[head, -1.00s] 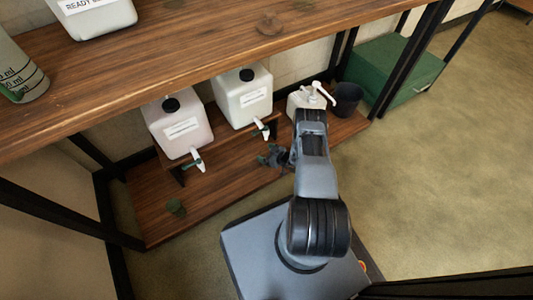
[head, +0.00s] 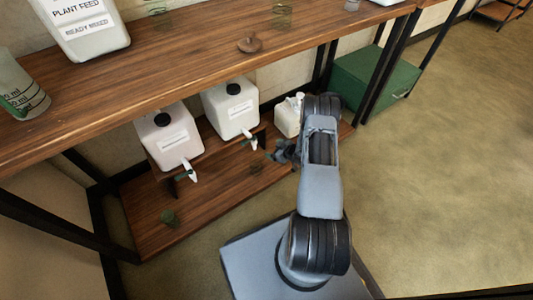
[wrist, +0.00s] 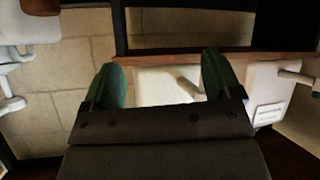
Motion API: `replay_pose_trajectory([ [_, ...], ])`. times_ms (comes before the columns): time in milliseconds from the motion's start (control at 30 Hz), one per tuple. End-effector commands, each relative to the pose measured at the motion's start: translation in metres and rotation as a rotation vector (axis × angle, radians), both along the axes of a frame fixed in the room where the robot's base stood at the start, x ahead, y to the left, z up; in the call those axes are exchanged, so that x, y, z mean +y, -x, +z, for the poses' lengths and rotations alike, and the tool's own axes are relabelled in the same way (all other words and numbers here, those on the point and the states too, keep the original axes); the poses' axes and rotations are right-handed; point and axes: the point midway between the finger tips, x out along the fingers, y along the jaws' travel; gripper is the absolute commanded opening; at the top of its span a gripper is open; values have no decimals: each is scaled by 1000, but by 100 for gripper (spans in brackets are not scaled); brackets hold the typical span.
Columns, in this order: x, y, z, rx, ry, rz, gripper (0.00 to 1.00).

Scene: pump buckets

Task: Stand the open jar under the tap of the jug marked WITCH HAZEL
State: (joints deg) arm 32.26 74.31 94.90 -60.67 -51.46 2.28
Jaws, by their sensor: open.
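Two white jugs with black caps and front taps stand on a low riser, a left jug (head: 170,137) and a right jug (head: 231,108). Their labels are too small to read, so I cannot tell which is WITCH HAZEL. My gripper (head: 280,153) is right of the right jug's tap, over the lower shelf. In the wrist view its green fingers (wrist: 165,82) are apart, nothing held; a white container (wrist: 165,88) shows beyond them.
A white container (head: 287,117) is partly behind my arm. A green box (head: 380,78) stands right.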

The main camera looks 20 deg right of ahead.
Motion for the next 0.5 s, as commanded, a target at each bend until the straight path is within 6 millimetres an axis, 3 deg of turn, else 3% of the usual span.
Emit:
replay_pose_trajectory([
  [33, -6, -18, 35, 19, 64, -35, 84],
  [100, -11, -31, 76, 67, 138, -99, 84],
  [233, -7, -37, 155, 157, 235, -228, 84],
  [367, 11, -17, 230, 253, 278, -351, 84],
  [500, 44, 30, 296, 368, 267, -458, 84],
])
